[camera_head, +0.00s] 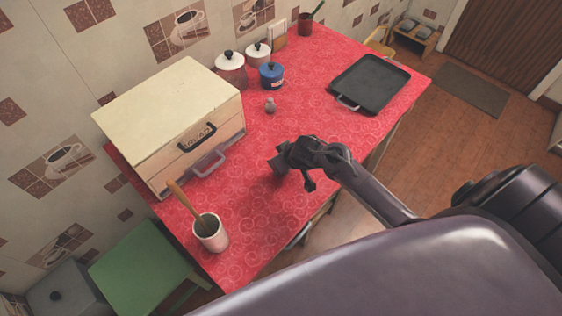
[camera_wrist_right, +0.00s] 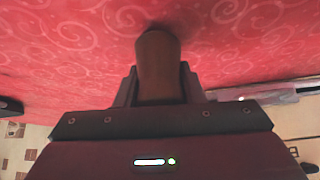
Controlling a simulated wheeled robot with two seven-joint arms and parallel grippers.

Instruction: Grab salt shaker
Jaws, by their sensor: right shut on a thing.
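My right gripper (camera_head: 283,166) is low over the front part of the red counter in the head view. In the right wrist view my right gripper (camera_wrist_right: 160,88) is shut on a brown, rounded, cylinder-like object (camera_wrist_right: 158,65) with a darker far end. I cannot tell from these views whether this is the salt shaker. A small grey shaker-like item (camera_head: 270,105) stands upright on the counter, behind my right gripper and apart from it. My left gripper is not in view.
The red patterned counter (camera_head: 310,105) holds a cream bread box (camera_head: 170,110) at left and a white cup (camera_head: 211,237) with a wooden-handled tool at front left. Lidded pots (camera_head: 231,72) stand at the back. A black tray (camera_head: 371,84) lies at right. The counter's middle is clear.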

